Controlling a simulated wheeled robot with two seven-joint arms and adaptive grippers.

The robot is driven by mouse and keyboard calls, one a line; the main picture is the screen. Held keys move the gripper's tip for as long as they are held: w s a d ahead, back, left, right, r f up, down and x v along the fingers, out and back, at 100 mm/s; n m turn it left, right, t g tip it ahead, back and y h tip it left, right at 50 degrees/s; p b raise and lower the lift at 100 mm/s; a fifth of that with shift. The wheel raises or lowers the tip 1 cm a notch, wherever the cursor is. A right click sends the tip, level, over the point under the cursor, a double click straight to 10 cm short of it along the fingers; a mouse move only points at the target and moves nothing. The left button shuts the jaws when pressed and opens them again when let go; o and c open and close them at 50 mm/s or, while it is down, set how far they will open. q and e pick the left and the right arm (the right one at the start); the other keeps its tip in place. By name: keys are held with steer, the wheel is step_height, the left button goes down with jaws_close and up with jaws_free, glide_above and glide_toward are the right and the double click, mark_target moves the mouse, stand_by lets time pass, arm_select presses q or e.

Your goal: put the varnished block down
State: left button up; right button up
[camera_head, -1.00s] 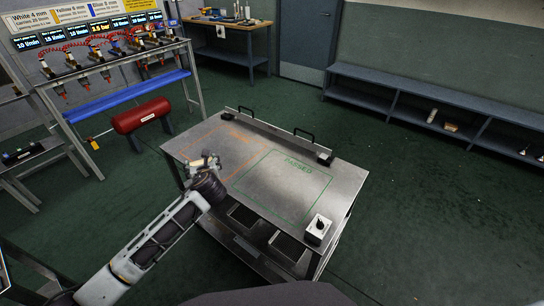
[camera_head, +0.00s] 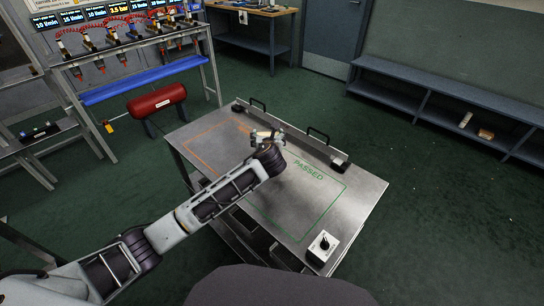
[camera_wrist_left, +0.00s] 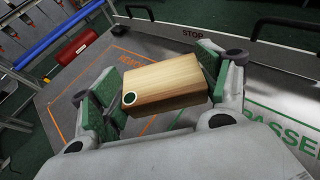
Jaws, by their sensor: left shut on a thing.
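A light wood block (camera_wrist_left: 165,82) with a dark green round mark at one corner is between the green pads of my left gripper (camera_wrist_left: 160,88) in the left wrist view. The gripper is shut on it. In the head view my left gripper (camera_head: 266,136) is over the back middle of a steel table (camera_head: 360,190), between the orange outline (camera_head: 192,153) and the green PASSED outline (camera_head: 345,188). The block is small and partly hidden there. Its height above the tabletop is hard to tell. The orange lettering is partly hidden. My right gripper is not in view.
A low bar (camera_head: 300,138) marked STOP in the wrist view runs along the table's back edge, with two black handles. A small box with a black knob (camera_head: 322,246) stands at the front right corner. The green outline looks empty.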

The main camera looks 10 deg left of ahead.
arm_select(q)
steer(key=shift+r, duration=0.1)
step_height(320, 180, down, 5)
steer(key=shift+f+b, duration=0.1)
steer(key=shift+b, duration=0.45)
steer(key=shift+f, duration=0.55)
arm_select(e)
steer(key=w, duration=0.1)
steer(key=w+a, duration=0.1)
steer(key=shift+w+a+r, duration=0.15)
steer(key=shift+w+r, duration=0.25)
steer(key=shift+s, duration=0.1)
